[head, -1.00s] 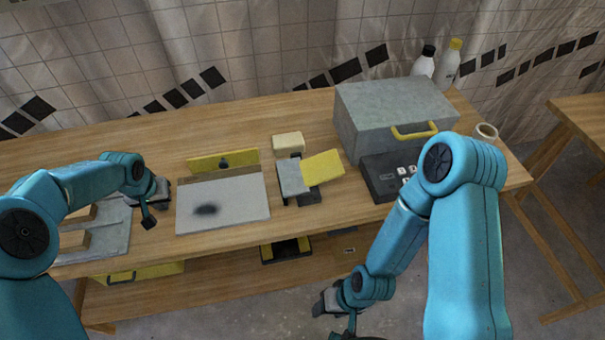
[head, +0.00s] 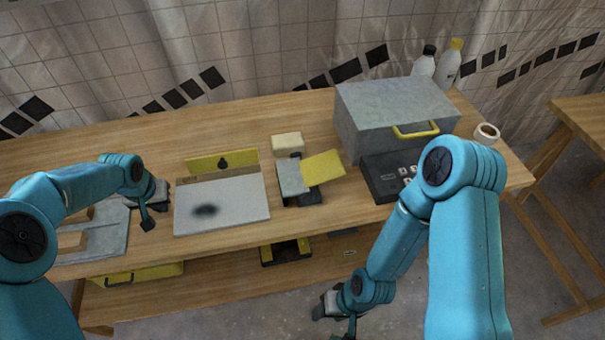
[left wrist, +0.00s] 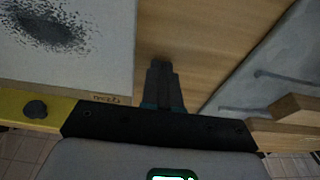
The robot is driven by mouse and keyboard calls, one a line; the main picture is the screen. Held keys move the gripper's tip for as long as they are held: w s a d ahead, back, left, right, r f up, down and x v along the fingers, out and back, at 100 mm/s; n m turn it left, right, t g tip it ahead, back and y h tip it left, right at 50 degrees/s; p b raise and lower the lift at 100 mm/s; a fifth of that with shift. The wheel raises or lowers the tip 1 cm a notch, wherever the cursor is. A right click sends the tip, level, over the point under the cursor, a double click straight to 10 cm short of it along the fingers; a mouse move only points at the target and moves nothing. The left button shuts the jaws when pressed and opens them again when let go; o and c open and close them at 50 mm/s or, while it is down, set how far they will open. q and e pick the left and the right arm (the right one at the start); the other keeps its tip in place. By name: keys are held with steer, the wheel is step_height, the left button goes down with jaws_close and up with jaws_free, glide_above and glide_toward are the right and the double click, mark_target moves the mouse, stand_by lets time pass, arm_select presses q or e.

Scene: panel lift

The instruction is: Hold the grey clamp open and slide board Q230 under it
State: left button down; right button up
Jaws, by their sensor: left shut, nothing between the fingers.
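A pale board (head: 222,205) with a dark smudge lies flat on the bench, a yellow strip with a black knob along its far edge. It also shows in the left wrist view (left wrist: 85,65), with a small label too blurred to read surely. Right of it is a device with a grey plate (head: 291,178) and a tilted yellow flap (head: 322,166), which looks like the grey clamp. My left gripper (head: 148,224) is shut and empty, just left of the board; its closed fingers show in the wrist view (left wrist: 162,68). My right gripper (head: 325,306) hangs low before the bench, jaws unclear.
A grey box (head: 390,115) with a yellow handle and a dark keypad unit (head: 381,180) stand at the right. A cream block (head: 288,142) sits behind the clamp. A grey tray (head: 112,240) with wooden pieces lies at the left. The back left bench is clear.

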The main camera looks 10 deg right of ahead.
arm_select(q)
steer(key=shift+r, duration=0.15)
steer(key=shift+w+p+v, duration=0.2)
steer(key=shift+p+v, duration=0.25)
steer(key=shift+v, duration=0.35)
steer(key=shift+w+p+v, duration=0.2)
steer(key=shift+p+v, duration=0.3)
steer(key=shift+v, duration=0.25)
steer(key=shift+w+p+v, duration=0.15)
steer(key=shift+p+v, duration=0.3)
steer(key=shift+v, duration=0.35)
steer(key=shift+r, duration=0.1)
